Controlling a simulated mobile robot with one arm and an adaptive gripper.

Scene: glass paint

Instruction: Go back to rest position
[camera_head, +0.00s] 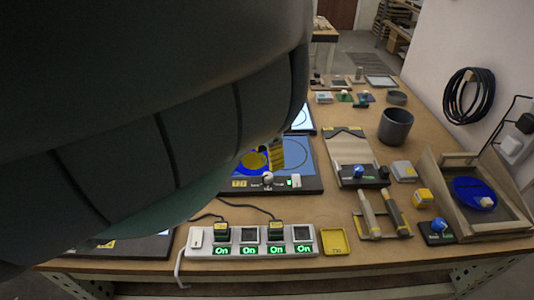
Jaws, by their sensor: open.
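A large dark part of my own arm fills the left and upper left of the head view, very close to the camera. My gripper cannot be made out; the arm hides much of that side. A small yellow-and-dark striped piece (277,154) shows at the arm's edge, over a device with a lit blue screen (298,155); I cannot tell what it belongs to.
The wooden workbench (340,210) holds a power strip (250,240) with several "On" lights, a yellow tray (335,242), a dark grey cup (396,126), a wooden stand (385,213) and a wooden box (455,180) with a blue disc. A cable coil (469,97) hangs on the right wall.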

